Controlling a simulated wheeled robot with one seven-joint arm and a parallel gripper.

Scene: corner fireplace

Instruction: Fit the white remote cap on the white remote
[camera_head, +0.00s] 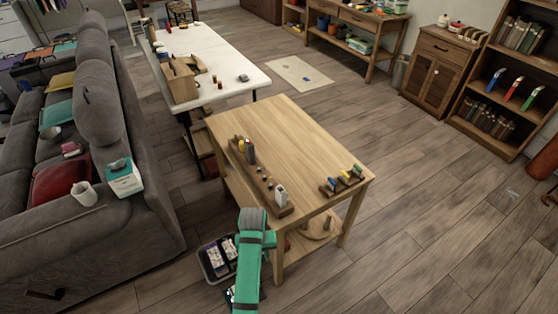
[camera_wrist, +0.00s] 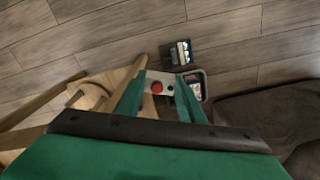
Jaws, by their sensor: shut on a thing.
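The white remote (camera_head: 281,196) stands upright at the near end of a long wooden holder (camera_head: 262,182) on the wooden table. In the wrist view my gripper (camera_wrist: 160,80) is shut on a small white piece (camera_wrist: 170,84) with a round red spot and a small dark dot. It appears to be the white remote cap, held clear of the table and above the floor. In the head view my teal arm is in front of the table's near left corner, and it hides the jaws and the held piece.
A shorter holder (camera_head: 342,181) with coloured items stands at the table's right. A grey sofa (camera_head: 150,215) is at left. Floor is clear at right.

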